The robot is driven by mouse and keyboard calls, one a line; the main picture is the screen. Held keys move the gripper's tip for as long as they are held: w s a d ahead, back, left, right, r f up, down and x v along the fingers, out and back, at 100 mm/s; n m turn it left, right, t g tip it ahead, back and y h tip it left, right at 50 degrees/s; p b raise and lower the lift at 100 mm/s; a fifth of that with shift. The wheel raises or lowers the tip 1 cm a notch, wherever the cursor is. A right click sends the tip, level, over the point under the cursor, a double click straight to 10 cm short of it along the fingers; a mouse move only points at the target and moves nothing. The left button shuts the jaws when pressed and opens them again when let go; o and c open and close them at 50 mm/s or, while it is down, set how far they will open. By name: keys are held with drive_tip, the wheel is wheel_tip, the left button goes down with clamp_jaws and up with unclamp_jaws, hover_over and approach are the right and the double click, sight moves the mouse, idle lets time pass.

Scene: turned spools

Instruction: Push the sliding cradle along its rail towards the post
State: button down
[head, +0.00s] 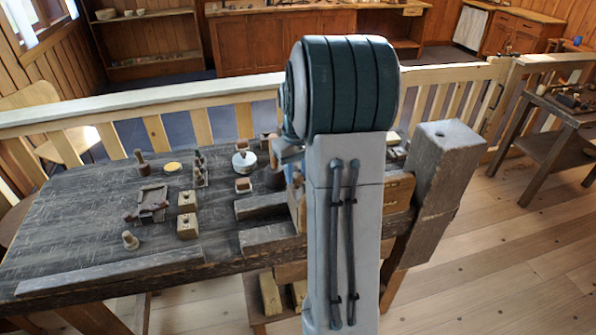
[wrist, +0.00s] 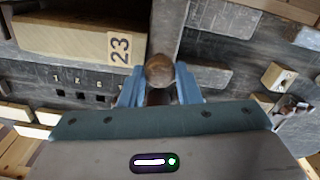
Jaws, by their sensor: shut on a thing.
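My gripper (wrist: 159,88) shows in the wrist view, its two blue fingers closed on the sides of a round brown wooden knob (wrist: 159,68). What the knob is fixed to is hidden below it. A pale wooden block with a "23" label (wrist: 120,46) lies just left of the fingers. I cannot tell which piece is the sliding cradle or its rail. In the head view a thick grey wooden post (head: 443,165) stands at the right end of the bench, beside a tan wooden piece (head: 398,192). My arm hides the gripper's fingertips and the middle of the bench there.
The dark bench (head: 90,215) carries small blocks (head: 187,225), a peg (head: 130,240), a yellow disc (head: 173,167) and grey beams (head: 268,239). A wooden railing (head: 190,95) runs behind it. In the wrist view, square holes with numbers lie at left.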

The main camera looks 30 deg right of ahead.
drive_tip(key=c, duration=1.1)
unclamp_jaws()
drive_tip(key=shift+o, duration=0.2)
wheel_tip(320, 180, up, 14)
drive_tip(key=shift+b, duration=0.4)
drive_tip(key=shift+f, duration=0.1)
